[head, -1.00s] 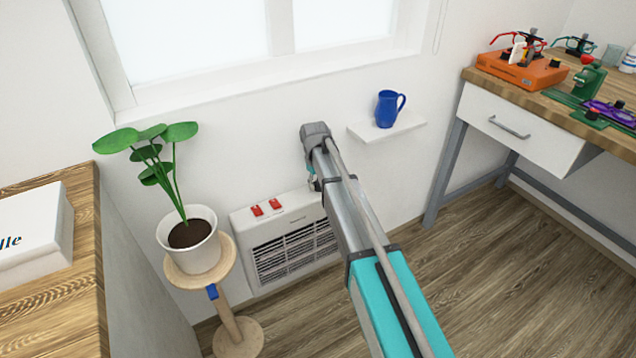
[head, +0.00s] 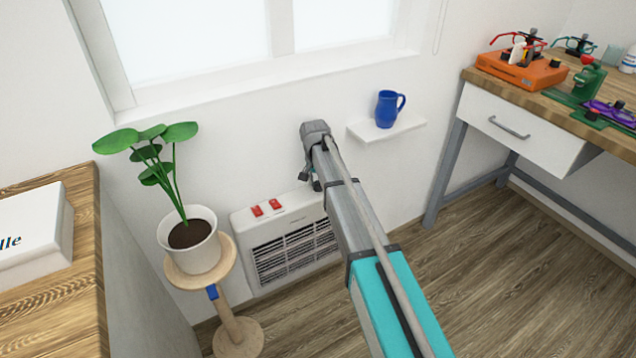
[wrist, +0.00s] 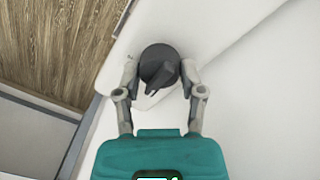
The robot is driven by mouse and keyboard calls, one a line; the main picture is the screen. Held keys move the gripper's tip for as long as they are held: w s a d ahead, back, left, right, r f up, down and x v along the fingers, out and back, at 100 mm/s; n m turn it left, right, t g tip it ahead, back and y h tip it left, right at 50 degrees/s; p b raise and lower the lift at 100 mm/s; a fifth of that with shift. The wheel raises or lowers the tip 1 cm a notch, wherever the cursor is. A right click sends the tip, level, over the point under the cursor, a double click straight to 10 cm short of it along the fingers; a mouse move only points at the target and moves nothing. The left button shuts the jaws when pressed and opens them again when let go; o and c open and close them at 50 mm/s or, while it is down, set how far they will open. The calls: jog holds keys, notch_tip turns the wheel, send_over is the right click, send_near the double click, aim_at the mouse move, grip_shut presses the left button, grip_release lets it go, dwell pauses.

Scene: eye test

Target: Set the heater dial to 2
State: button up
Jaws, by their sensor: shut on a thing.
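The white heater (head: 290,222) stands against the wall under the window, with a front grille and two red switches (head: 266,208) on its top. Its dark grey round dial (wrist: 158,64) shows in the wrist view on the white top, with a raised pointer bar slanting toward the lower left. My gripper (wrist: 159,66) has a finger on each side of the dial and is shut on it. In the head view my gripper (head: 312,180) is over the heater's right end, and the dial is hidden there. Small marks beside the dial are too small to read.
A potted plant (head: 190,240) on a wooden stand (head: 231,252) is close to the heater's left. A blue jug (head: 387,108) sits on a small wall shelf (head: 378,132) to the right. A workbench (head: 528,127) stands at the right; the floor before it is clear.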

jog(key=m, duration=0.3)
jog(key=shift+a, duration=0.1)
jog(key=shift+m, duration=0.4)
jog(key=o, duration=1.2)
jog(key=shift+c, duration=0.2)
jog(key=shift+n, duration=0.4)
